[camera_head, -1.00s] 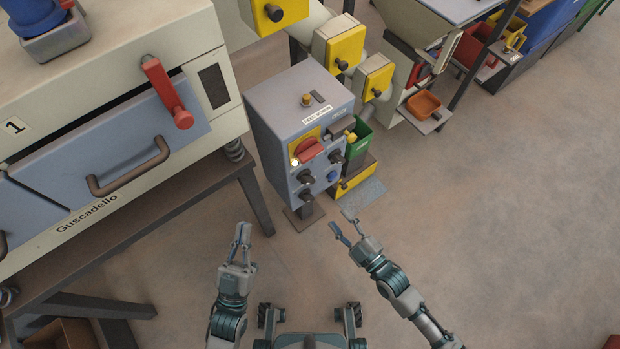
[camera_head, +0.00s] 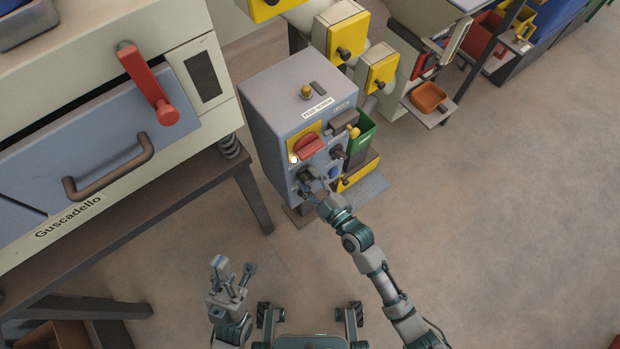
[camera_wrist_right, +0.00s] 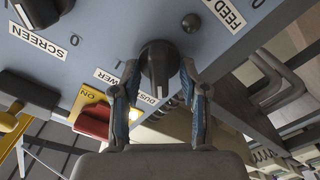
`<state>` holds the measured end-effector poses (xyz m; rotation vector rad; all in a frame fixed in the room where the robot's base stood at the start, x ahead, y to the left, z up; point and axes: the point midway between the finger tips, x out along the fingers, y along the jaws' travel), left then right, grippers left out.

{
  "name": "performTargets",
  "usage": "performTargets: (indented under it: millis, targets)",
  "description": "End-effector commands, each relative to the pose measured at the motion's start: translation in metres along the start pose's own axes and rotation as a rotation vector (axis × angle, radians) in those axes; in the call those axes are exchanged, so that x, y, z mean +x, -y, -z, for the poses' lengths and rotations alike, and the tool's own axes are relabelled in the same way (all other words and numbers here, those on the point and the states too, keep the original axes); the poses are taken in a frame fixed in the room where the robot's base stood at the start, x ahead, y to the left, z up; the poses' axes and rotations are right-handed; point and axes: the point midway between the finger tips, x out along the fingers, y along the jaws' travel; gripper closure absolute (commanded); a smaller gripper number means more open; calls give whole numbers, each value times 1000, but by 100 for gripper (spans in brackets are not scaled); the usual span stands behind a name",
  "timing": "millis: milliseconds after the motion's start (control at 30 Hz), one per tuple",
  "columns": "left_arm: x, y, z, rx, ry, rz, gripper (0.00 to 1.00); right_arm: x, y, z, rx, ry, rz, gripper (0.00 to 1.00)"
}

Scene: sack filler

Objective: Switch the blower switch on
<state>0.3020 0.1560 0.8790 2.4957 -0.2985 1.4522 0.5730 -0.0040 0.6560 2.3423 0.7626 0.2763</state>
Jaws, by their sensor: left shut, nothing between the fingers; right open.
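The grey control box (camera_head: 283,95) stands in the middle of the head view. My right gripper (camera_head: 312,186) is at the lower left black knob (camera_head: 304,173) on its front. In the right wrist view, the open right gripper (camera_wrist_right: 158,85) has its fingers on either side of this black knob (camera_wrist_right: 158,66). I cannot tell whether they touch it. The knob's pointer runs roughly along the fingers. My left gripper (camera_head: 222,266) is shut and empty, low in the head view, away from the box.
A red switch on a yellow plate (camera_head: 310,146) sits above the knob. Another black knob (camera_wrist_right: 42,10) is beside the "SCREEN" label. A green bin (camera_head: 360,137) stands right of the box. The machine with a red handle (camera_head: 150,85) is at left.

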Motion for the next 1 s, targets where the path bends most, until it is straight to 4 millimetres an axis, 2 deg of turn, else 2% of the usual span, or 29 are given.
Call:
performTargets:
  millis: [100, 267, 667, 1000]
  targets:
    - [0, 0, -1, 0, 2, 0, 100, 0, 0, 0, 0, 0, 0, 59]
    - [0, 1, -3, 0, 6, 0, 100, 0, 0, 0, 0, 0, 0, 99]
    - [3, 0, -6, 0, 24, -1, 100, 0, 0, 0, 31, 0, 0, 100]
    - [10, 2, -32, 19, 222, -4, 100, 0, -2, 2, 240, 1, 2, 100]
